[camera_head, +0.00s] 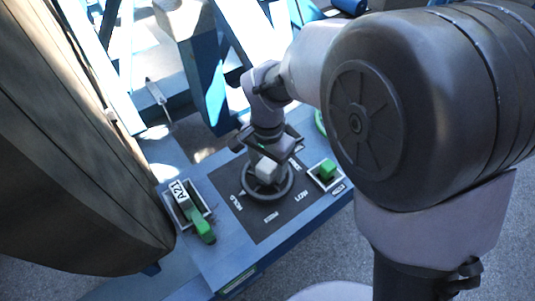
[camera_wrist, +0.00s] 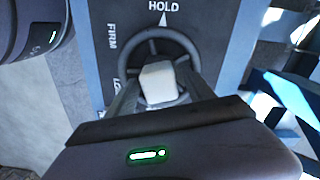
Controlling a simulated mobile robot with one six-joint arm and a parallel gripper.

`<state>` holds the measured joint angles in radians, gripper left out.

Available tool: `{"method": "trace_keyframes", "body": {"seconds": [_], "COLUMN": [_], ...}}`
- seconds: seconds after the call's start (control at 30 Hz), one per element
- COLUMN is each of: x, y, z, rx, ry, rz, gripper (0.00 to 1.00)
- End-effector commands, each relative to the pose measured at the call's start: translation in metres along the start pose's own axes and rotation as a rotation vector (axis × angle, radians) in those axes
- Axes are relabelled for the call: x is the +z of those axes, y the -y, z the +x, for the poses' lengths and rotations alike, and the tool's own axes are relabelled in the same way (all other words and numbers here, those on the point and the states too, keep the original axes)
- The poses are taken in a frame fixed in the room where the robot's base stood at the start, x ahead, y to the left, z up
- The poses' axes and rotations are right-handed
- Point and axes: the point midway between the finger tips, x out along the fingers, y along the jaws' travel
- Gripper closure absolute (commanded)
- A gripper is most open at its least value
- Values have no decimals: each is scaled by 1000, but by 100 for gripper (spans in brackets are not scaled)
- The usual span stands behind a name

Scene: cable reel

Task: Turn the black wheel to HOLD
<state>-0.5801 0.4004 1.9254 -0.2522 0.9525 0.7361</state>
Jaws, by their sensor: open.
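The black wheel (camera_head: 269,196) lies on a dark panel of the blue frame. It has a spoked ring and a pale block-shaped middle grip (camera_head: 266,168). The wheel also shows in the wrist view (camera_wrist: 158,33), with the pale grip (camera_wrist: 160,82) below its centre. My gripper (camera_head: 267,160) is over the wheel and open, its fingers on either side of the pale grip; contact cannot be made out. In the wrist view, the HOLD label (camera_wrist: 164,6) is at the top, with a white triangle (camera_wrist: 163,19) between it and the wheel. FIRM (camera_wrist: 111,36) is at the left. The wheel's lower part is hidden.
A green handle (camera_head: 204,228) beside a label reading A21 (camera_head: 181,191) is left of the panel. A green block (camera_head: 327,169) in a pale frame is at its right. A large brown reel (camera_head: 70,150) fills the left side. Blue beams (camera_head: 203,75) stand behind.

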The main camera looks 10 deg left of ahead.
Motion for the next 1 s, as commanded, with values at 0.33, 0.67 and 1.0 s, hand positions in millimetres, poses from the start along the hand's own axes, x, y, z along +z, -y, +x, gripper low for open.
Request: {"method": "trace_keyframes", "body": {"seconds": [0.33, 0.67, 1.0], "x": [-1, 0, 0], "y": [1, 0, 0], "z": [-87, -164, -171], "rx": [-4, -2, -1], "ry": [-3, -1, -1], "rz": [0, 1, 0], "gripper": [38, 38, 38]}}
